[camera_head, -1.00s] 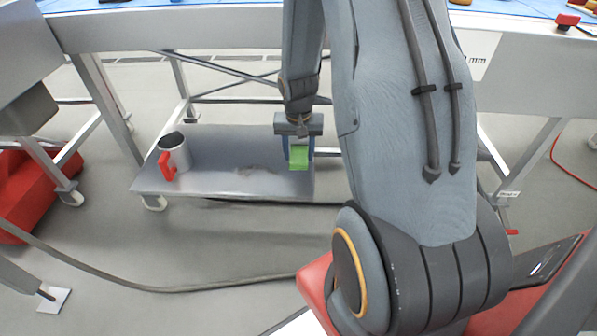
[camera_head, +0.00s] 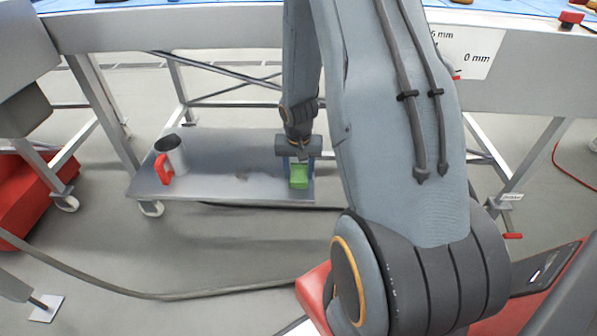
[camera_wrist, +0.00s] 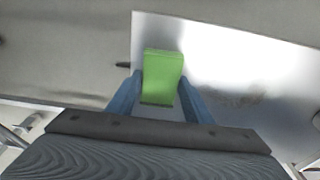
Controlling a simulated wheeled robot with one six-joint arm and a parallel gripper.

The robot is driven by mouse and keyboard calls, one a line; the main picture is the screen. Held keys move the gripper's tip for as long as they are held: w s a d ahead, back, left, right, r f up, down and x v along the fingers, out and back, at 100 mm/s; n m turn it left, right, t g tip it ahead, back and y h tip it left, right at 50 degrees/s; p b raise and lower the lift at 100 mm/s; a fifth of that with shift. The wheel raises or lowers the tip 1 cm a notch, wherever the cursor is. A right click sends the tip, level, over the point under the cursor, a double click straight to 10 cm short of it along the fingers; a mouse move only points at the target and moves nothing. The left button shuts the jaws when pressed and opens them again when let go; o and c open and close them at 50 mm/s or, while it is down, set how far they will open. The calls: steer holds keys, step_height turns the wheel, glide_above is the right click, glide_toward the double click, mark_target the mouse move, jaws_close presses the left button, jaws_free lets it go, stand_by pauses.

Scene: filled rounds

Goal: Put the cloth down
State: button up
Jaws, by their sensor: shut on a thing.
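The cloth (camera_head: 299,177) is a small green folded block in the head view, low over the right front part of a grey metal shelf (camera_head: 222,180). My gripper (camera_head: 299,172) points down and is shut on it. In the wrist view the cloth (camera_wrist: 162,72) sits between the two blue fingers (camera_wrist: 160,98), with the shiny shelf (camera_wrist: 225,65) behind it. I cannot tell whether the cloth touches the shelf.
A grey metal mug (camera_head: 172,157) with a red handle stands at the shelf's left end. The middle of the shelf is clear apart from a dark smudge. A large table (camera_head: 200,32) stands above. A red box (camera_head: 30,195) is at far left.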

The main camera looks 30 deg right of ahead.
steer(key=shift+f, duration=0.15)
steer(key=o, duration=1)
steer(key=shift+a, duration=0.1)
steer(key=shift+s+f, duration=0.1)
